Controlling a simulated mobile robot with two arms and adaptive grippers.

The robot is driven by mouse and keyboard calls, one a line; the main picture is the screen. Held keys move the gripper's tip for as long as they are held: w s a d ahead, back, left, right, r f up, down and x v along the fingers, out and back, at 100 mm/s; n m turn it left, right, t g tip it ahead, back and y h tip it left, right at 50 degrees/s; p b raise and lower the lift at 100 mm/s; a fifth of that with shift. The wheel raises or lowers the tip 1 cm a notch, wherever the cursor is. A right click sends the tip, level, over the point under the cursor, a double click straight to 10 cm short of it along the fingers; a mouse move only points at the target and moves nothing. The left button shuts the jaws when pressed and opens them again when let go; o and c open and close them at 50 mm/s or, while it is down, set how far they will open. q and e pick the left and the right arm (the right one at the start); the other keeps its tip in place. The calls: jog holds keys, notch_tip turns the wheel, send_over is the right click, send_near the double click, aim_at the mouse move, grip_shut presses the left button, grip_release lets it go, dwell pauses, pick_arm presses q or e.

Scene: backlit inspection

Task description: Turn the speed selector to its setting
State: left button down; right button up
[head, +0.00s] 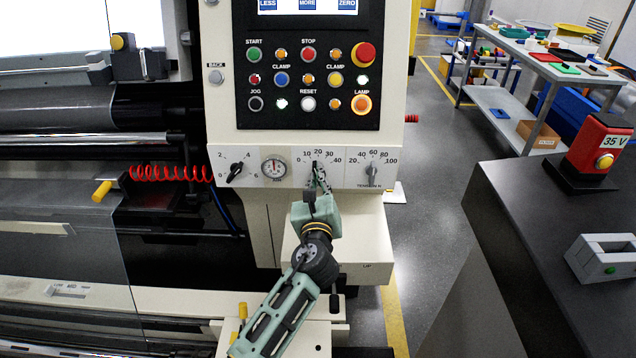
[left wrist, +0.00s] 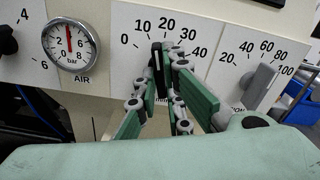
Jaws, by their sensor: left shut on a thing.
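The speed selector (head: 315,164) is the small black knob under the 0 to 40 scale on the white dial strip. In the left wrist view its black body (left wrist: 156,57) points up, close to the 20 mark. Its name label is mostly hidden by the fingers. My left gripper (head: 319,184) reaches up to it from below. In the left wrist view the green-padded fingers (left wrist: 166,82) are shut on the knob, one on each side. My right gripper does not show.
A black knob (head: 235,172) and an air gauge (head: 274,167) sit left of the selector; a grey knob (head: 372,172) sits close on its right. The button panel (head: 308,85) is above. A dark cabinet (head: 560,240) stands at right.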

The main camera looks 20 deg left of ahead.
pick_arm(q)
jog(key=shift+n+b, duration=1.25)
jog(key=shift+n, duration=2.95)
jog(key=shift+d, duration=0.1)
jog(key=c, duration=1.9)
grip_release()
jog(key=shift+o, duration=0.2)
jog(key=v, duration=1.2)
jog(key=shift+n, duration=0.3)
